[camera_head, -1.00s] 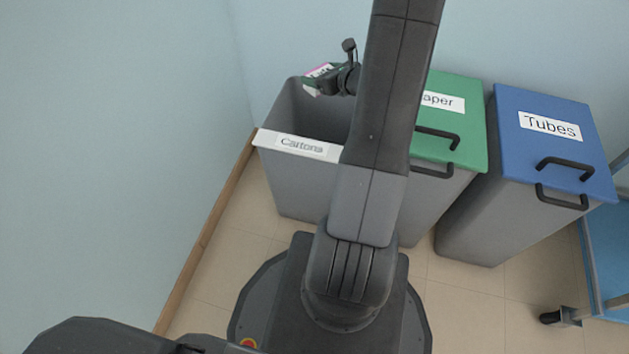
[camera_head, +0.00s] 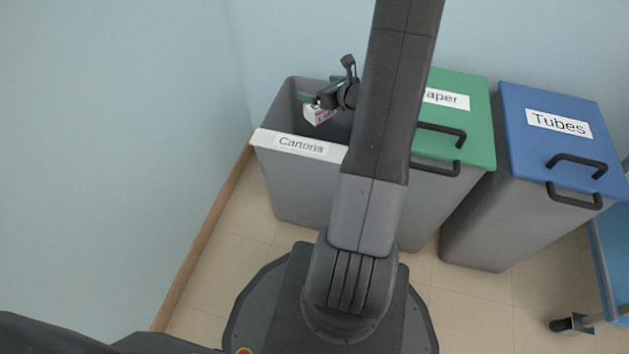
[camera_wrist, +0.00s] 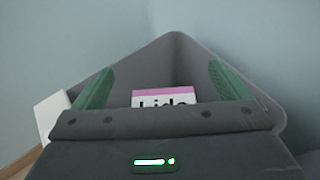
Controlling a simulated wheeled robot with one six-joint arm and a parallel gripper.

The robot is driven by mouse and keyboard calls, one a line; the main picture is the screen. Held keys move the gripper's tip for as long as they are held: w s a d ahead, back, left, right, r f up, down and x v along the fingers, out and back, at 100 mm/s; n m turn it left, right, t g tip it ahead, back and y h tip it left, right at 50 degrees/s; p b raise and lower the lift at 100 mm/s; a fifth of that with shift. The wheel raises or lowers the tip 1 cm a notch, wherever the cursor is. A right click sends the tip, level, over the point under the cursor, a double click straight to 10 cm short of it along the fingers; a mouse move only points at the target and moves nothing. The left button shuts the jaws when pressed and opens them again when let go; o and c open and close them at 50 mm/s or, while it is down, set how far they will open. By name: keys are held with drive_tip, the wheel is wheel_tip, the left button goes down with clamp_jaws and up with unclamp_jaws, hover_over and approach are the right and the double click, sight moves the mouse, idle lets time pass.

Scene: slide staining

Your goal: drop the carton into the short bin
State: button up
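The carton (camera_head: 318,114), a small white box with a pink band, is inside the mouth of the open grey bin (camera_head: 295,188) labelled "Cartons". It also shows in the wrist view (camera_wrist: 163,98), with part of its lettering visible and its lower part hidden by my gripper's body. My gripper (camera_head: 318,94) is over the bin's opening. Its green fingers are spread wide in the wrist view (camera_wrist: 161,84), with gaps on both sides of the carton. The carton is loose below the fingers; whether it rests on anything is hidden.
A bin with a green lid (camera_head: 462,112) stands right of the Cartons bin, partly behind my arm. A blue-lidded bin labelled "Tubes" (camera_head: 560,140) stands farther right. Walls close off the left and back. A blue cart (camera_head: 612,250) is at the right edge.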

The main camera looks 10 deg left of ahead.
drive_tip(key=shift+d, duration=0.1)
drive_tip(key=p+v, duration=0.2)
drive_tip(key=v, duration=0.5)
drive_tip(key=shift+s+d+r, duration=0.1)
drive_tip(key=shift+s, duration=0.05)
drive_tip(key=b+x, duration=0.2)
drive_tip(key=x, duration=0.5)
drive_tip(key=shift+f, duration=0.25)
wheel_tip(320, 180, up, 4)
drive_tip(key=p, duration=0.2)
drive_tip(key=shift+p, duration=0.4)
drive_tip(key=shift+a+r+p, duration=0.2)
drive_tip(key=shift+r+p, duration=0.65)
drive_tip(key=shift+r, duration=0.2)
drive_tip(key=shift+f, duration=0.15)
